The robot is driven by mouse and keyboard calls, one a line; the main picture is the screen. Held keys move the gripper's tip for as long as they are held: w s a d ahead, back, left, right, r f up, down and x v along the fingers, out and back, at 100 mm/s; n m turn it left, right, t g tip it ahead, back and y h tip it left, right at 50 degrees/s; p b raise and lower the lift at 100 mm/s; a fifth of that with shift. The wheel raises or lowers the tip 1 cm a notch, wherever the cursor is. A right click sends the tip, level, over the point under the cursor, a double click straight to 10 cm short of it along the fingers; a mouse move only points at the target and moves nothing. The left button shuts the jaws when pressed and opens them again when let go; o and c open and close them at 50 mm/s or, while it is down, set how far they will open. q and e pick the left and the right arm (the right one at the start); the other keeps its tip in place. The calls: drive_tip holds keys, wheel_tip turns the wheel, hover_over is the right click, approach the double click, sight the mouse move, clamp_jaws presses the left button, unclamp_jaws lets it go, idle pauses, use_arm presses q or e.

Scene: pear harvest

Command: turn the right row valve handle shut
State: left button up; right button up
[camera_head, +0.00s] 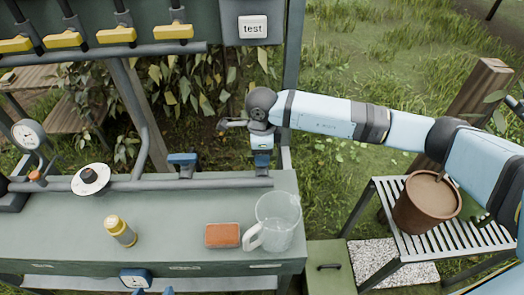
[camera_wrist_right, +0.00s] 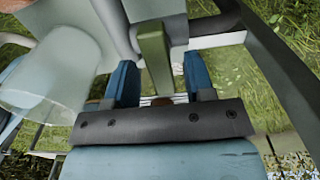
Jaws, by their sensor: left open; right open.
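The right row valve sits on the grey pipe along the back of the bench, mostly hidden in the head view by my right gripper (camera_head: 262,163). In the right wrist view an olive-green handle (camera_wrist_right: 154,58) stands between the two blue fingers of my right gripper (camera_wrist_right: 158,82), near the pipe. The fingers are open, with gaps at the handle's sides. A second valve with a blue handle (camera_head: 183,159) stands further left on the pipe.
A clear jug (camera_head: 278,225) stands at the bench's right end, close to my right gripper. An orange-brown block (camera_head: 222,235) and a yellow-capped bottle (camera_head: 120,231) stand left of it. A brown pot (camera_head: 426,203) stands on a slatted stand. Yellow handles (camera_head: 116,35) hang above.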

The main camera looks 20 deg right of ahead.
wheel_tip(320, 180, up, 14)
drive_tip(key=shift+f, duration=0.25)
idle(0.5)
